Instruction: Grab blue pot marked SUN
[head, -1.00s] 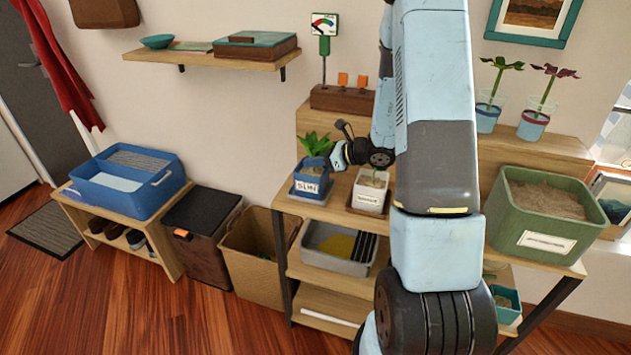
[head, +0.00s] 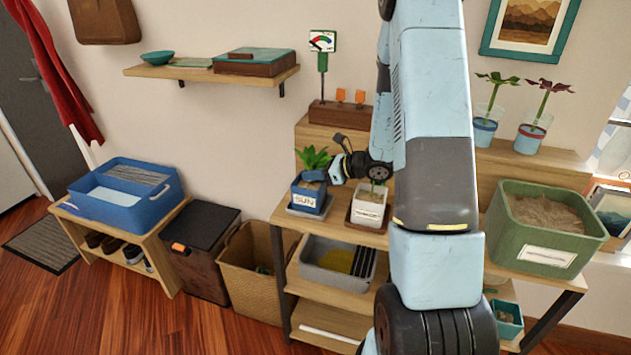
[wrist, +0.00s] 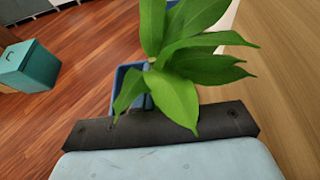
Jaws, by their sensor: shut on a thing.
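The blue pot (head: 309,196) with a white label reading SUN holds a green leafy plant (head: 314,158). It stands upright on or just above a grey-blue saucer (head: 299,213) at the left end of the wooden shelf; I cannot tell whether it touches the saucer. My gripper (head: 326,176) is at the pot's upper right rim and shut on it. In the wrist view, leaves (wrist: 178,95) cover most of the pot, and part of its blue rim (wrist: 131,84) shows beyond my dark gripper body. The fingertips are hidden there.
A white labelled pot (head: 369,209) stands close to the right, under my arm. A green planter (head: 545,232) is further right. A grey tray (head: 335,265) sits on the tier below. A wicker basket (head: 255,278) and dark bin (head: 205,250) stand left on the floor.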

